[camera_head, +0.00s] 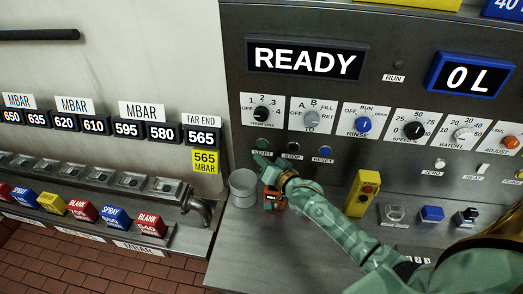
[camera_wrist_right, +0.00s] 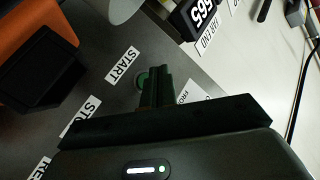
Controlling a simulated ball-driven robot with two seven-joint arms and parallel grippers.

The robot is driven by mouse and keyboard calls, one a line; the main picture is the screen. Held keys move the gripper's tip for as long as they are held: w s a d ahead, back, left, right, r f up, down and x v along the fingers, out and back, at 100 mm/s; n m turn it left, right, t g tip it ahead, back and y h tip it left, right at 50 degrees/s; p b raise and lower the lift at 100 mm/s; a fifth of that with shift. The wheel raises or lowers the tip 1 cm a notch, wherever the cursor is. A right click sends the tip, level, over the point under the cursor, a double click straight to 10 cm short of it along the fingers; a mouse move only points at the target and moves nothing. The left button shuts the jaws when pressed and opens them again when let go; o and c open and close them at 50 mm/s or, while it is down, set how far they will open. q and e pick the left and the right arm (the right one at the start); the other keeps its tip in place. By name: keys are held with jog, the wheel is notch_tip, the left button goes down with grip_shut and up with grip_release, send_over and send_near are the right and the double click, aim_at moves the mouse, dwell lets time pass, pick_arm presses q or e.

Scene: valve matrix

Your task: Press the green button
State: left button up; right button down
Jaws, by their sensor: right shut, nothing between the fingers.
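The green button (camera_head: 262,143) is on the grey control panel, just above a START label (camera_head: 262,153). In the right wrist view the green button (camera_wrist_right: 143,77) shows partly behind my fingertips, beside the START label (camera_wrist_right: 122,65). My right gripper (camera_head: 261,160) is shut and empty, with its tips close in front of the START label and just below the button in the head view. I cannot tell whether the tips touch the panel or button. My left gripper is not in view.
A dark STOP button (camera_head: 294,146) and a blue RESET button (camera_head: 326,150) sit to the right. Knobs line the row above. A grey cup (camera_head: 243,187) stands left of my right forearm. A yellow box with a red button (camera_head: 363,193) stands to its right.

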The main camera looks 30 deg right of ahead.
aim_at(258, 145)
jog(key=shift+w+d+b, duration=0.3)
jog(key=shift+w+d, duration=0.5)
jog(key=shift+w, duration=0.25)
jog(key=shift+w, duration=0.1)
dwell(1.3)
jog(key=shift+w+d, duration=0.25)
jog(key=shift+w+d, duration=0.25)
jog(key=shift+w, duration=0.1)
dwell(0.9)
jog(key=shift+r, duration=0.1)
jog(key=shift+s+a+p, duration=0.5)
jog(key=shift+s+p, duration=0.1)
jog(key=shift+s, duration=0.1)
